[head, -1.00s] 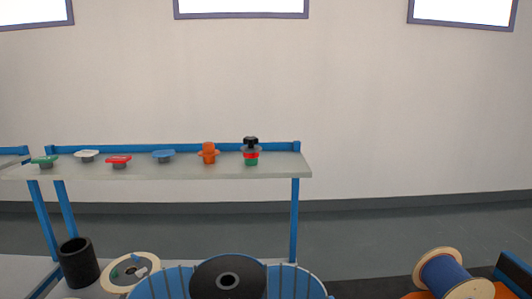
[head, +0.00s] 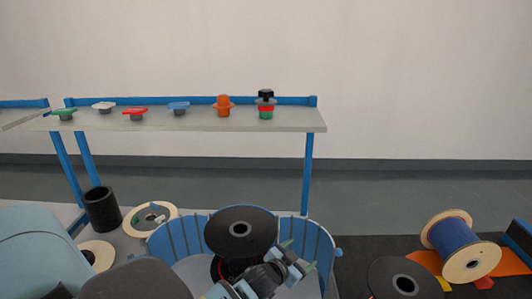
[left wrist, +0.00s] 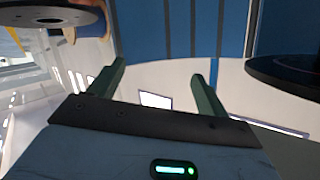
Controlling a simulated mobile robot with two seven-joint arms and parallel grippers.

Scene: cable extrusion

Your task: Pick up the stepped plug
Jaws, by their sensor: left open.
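A stepped stack (head: 266,104) with a black top, grey flange, red band and green base stands upright at the right end of the shelf; it looks most like the stepped plug. An orange flanged plug (head: 223,106) stands just left of it. My right gripper is not in view.
The shelf (head: 200,123) also holds flat green, white, red and blue pieces at left. A blue ribbed bin (head: 318,245) with a black spool (head: 241,215) stands below. A black cup (head: 102,209) is left; a blue spool (head: 452,235) is right.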

